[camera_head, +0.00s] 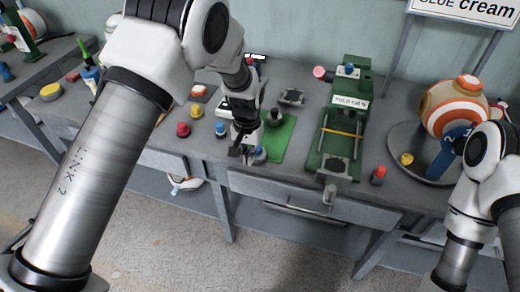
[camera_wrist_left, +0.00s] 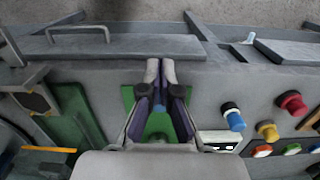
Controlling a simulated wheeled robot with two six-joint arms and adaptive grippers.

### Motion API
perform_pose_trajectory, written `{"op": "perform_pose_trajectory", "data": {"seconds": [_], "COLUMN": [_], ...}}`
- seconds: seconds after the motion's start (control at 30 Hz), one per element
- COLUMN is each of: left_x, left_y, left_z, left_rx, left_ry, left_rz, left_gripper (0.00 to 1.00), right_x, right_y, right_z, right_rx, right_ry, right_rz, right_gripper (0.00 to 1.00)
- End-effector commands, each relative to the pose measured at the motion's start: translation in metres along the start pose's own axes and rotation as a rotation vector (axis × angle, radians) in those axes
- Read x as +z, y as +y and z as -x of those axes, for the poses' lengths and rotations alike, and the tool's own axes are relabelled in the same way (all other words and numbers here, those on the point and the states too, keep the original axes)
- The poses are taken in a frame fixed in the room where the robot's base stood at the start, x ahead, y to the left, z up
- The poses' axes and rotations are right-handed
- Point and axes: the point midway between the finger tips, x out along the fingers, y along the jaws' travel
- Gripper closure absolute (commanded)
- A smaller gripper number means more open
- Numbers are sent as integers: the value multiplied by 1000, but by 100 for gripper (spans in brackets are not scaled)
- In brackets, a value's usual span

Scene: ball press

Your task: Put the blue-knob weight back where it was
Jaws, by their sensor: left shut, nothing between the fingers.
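My left gripper (camera_head: 243,148) is shut and empty, low over the front of the green mat (camera_head: 286,138). The left wrist view shows its two fingers (camera_wrist_left: 161,68) closed at the tips, over the mat (camera_wrist_left: 128,98). My right gripper is not in view.
A dark grey piece (camera_head: 274,118) stands on the mat. The green press (camera_head: 340,120) stands right of the mat. Red (camera_head: 183,129) and yellow (camera_head: 197,111) pieces stand to the left. A red-topped piece (camera_head: 379,174) and a round tray (camera_head: 398,140) are at the right.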

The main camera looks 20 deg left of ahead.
Motion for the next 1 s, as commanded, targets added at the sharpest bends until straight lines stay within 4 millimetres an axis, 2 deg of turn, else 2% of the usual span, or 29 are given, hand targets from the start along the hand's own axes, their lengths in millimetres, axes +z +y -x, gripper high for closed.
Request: {"op": "perform_pose_trajectory", "data": {"seconds": [0.03, 0.1, 0.17, 0.37, 0.67, 0.8, 1.0], "left_x": [-4, -7, -8, -8, -10, -36, -50], "left_y": [1, 2, 1, 1, 0, 0, 0], "left_z": [22, 29, 26, -5, -70, -69, -70], "left_rx": [-6, -8, -8, -8, -7, -8, -8], "left_ry": [23, 37, 39, 35, 36, 42, 39], "left_rz": [-5, -7, -6, -6, -6, -6, -5], "left_gripper": [100, 100, 100, 100, 100, 100, 100], "right_x": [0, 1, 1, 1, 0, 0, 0], "right_y": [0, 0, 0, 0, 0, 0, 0], "right_z": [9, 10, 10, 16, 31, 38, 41], "right_rx": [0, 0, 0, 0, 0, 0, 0], "right_ry": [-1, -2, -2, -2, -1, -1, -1], "right_rz": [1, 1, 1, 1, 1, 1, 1], "right_gripper": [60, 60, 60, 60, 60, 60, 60]}}
